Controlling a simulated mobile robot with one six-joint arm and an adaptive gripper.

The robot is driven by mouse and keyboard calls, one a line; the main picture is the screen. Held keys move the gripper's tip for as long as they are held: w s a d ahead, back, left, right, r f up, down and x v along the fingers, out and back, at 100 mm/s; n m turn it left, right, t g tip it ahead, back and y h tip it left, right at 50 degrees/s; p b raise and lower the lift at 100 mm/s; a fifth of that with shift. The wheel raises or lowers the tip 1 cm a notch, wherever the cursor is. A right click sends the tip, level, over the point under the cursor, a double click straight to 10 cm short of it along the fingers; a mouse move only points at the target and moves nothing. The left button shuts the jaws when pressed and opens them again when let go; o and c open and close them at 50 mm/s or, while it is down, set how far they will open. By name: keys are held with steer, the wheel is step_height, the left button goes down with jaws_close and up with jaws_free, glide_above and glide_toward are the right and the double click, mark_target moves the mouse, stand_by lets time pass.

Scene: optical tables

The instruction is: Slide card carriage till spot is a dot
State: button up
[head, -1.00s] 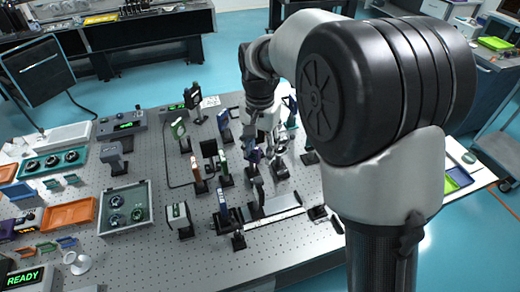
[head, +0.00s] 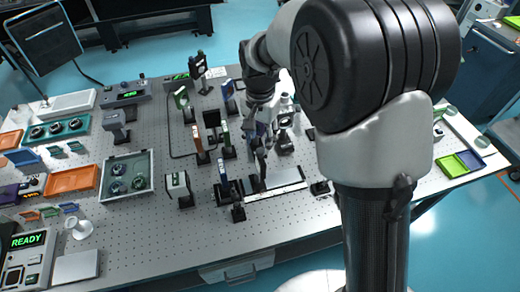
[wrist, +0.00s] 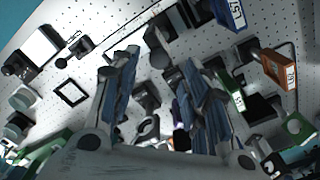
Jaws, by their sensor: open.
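My gripper (head: 262,158) hangs over the middle-right of the perforated optical table (head: 150,222), pointing down behind a rail (head: 276,191) with a pale strip along its front. In the wrist view my gripper (wrist: 153,78) has two blue-padded fingers spread apart, with nothing held between them. A grey plate (head: 286,176) lies along the rail, partly hidden by the gripper. A dark upright mount with a blue edge (head: 223,174) stands at the rail's left end. I cannot tell which part is the card carriage. No light spot can be made out.
The wrist view shows an orange-labelled mount (wrist: 275,67) and a blue-labelled one (wrist: 230,13). Trays, including an orange one (head: 72,180), fill the left.

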mark_target(261, 151)
steer(key=shift+d+f+b, duration=0.1)
steer(key=shift+f+b, duration=0.25)
steer(key=shift+f, duration=1.9)
steer(key=shift+c, duration=0.2)
jaws_close()
